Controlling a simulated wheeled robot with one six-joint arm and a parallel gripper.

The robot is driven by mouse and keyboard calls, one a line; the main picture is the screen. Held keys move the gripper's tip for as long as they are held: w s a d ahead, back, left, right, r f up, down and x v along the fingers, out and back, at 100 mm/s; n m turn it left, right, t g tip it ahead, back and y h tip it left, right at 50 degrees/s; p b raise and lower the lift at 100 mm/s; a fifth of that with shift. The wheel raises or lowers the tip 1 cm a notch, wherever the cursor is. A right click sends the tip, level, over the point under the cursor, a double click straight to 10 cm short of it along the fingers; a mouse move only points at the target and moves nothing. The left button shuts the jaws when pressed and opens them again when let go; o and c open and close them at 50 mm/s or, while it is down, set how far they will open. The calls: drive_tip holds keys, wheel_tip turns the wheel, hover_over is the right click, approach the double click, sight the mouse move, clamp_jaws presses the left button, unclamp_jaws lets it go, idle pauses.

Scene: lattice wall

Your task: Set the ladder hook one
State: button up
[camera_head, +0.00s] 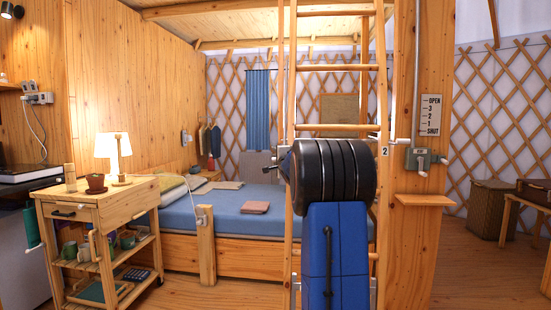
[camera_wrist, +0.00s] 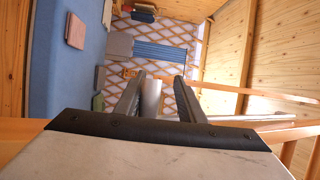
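The wooden ladder (camera_head: 335,68) stands upright in the middle of the head view, beside a thick wooden post (camera_head: 418,235). My black and blue arm covers much of its lower part. A small plate marked 2 (camera_head: 384,152) shows near the ladder's right rail. I cannot clearly make out a ladder hook. In the head view my gripper is mostly hidden behind my arm. In the wrist view my gripper (camera_wrist: 158,98) has its two fingers apart. A pale grey cylinder (camera_wrist: 152,98) shows between them, nearer the left finger; I cannot tell what it is or whether it is touched.
A sign reading OPEN, 3, 2, 1, SHUT (camera_head: 431,115) hangs on the post above a grey box with a handle (camera_head: 425,160) and a small shelf (camera_head: 424,200). A blue bed (camera_head: 235,212) lies behind the ladder. A wooden cart (camera_head: 130,205) stands left.

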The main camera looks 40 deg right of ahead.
drive_tip(key=shift+f, duration=0.15)
drive_tip(key=v, duration=1.7)
drive_tip(key=shift+s+a, duration=0.1)
drive_tip(key=shift+s, duration=0.05)
